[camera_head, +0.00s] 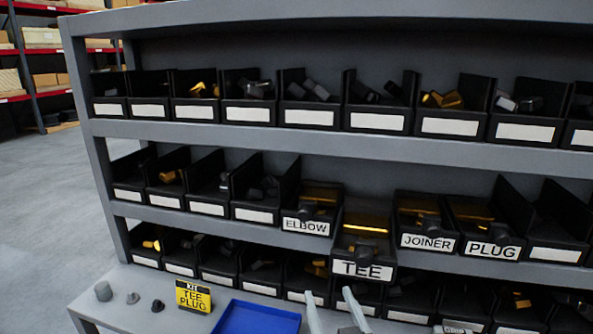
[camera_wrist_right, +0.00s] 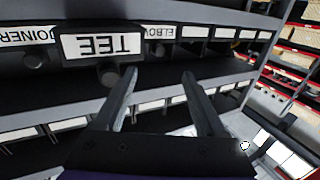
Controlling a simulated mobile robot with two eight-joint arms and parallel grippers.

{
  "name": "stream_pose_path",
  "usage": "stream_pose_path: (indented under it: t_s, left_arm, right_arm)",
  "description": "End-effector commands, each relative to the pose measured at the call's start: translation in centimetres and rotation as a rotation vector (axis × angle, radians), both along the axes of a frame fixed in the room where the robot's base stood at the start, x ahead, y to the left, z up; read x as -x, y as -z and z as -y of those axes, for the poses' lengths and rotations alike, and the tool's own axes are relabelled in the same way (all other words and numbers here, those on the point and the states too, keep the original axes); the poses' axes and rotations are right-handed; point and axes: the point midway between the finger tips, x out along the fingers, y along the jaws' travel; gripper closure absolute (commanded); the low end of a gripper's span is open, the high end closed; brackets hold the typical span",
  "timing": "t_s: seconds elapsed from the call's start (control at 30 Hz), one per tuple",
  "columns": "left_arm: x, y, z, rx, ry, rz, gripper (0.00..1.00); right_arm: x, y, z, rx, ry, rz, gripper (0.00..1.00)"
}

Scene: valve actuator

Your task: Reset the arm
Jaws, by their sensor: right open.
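My right gripper (camera_head: 330,299) shows at the bottom of the head view, with two pale fingers apart and nothing between them. In the right wrist view the open fingers (camera_wrist_right: 160,78) point toward the shelf, apart from the TEE bin (camera_wrist_right: 100,44). In the head view the TEE bin (camera_head: 362,268) juts out from the middle shelf row. The ELBOW bin (camera_head: 306,226), JOINER bin (camera_head: 427,242) and PLUG bin (camera_head: 491,248) stand in the same row. My left gripper is not in view.
A grey shelf rack (camera_head: 300,138) holds rows of black bins with blank labels. On the bench below are a blue tray (camera_head: 256,318), a yellow kit card reading TEE PLUG (camera_head: 193,297) and several small grey parts (camera_head: 103,291). Open floor (camera_head: 45,200) lies at left.

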Motion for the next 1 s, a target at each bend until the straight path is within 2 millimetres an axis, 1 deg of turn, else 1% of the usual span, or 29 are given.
stream_pose_path:
  t_s: [0.07,0.1,0.17,0.2,0.27,0.3,0.4,0.43,0.5,0.63,0.73,1.0]
  left_arm:
    - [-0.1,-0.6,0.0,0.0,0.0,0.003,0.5]
    - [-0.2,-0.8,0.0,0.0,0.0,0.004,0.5]
    - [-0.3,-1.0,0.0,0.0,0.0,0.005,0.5]
    - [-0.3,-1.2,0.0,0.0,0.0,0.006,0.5]
    - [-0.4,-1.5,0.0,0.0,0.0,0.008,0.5]
    - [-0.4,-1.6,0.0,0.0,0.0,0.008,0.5]
    - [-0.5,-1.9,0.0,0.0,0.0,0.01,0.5]
    - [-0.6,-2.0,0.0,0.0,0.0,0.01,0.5]
    - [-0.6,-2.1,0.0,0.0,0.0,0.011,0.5]
    - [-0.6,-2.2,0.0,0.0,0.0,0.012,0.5]
    - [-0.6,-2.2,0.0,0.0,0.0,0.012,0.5]
    - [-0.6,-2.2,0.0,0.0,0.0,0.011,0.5]
  right_arm:
    - [1.0,3.2,-0.5,0.022,-0.101,-0.103,0.28]
    - [1.8,5.2,-0.5,0.032,-0.141,-0.174,0.28]
    - [3.2,8.7,-0.2,0.049,-0.18,-0.302,0.28]
    - [4.3,11.1,0.5,0.063,-0.189,-0.397,0.28]
    - [6.2,14.7,2.0,0.077,-0.175,-0.548,0.28]
    - [7.6,16.9,3.2,0.086,-0.15,-0.644,0.28]
    - [10.9,21.0,6.3,0.096,-0.063,-0.846,0.28]
    - [11.8,21.9,7.2,0.098,-0.033,-0.895,0.28]
    - [13.6,23.4,8.9,0.1,0.03,-0.985,0.28]
    - [15.6,24.8,10.7,0.1,0.104,-1.075,0.28]
    - [16.0,25.1,11.1,0.1,0.122,-1.095,0.28]
    - [16.0,25.1,11.0,0.1,0.119,-1.093,0.28]
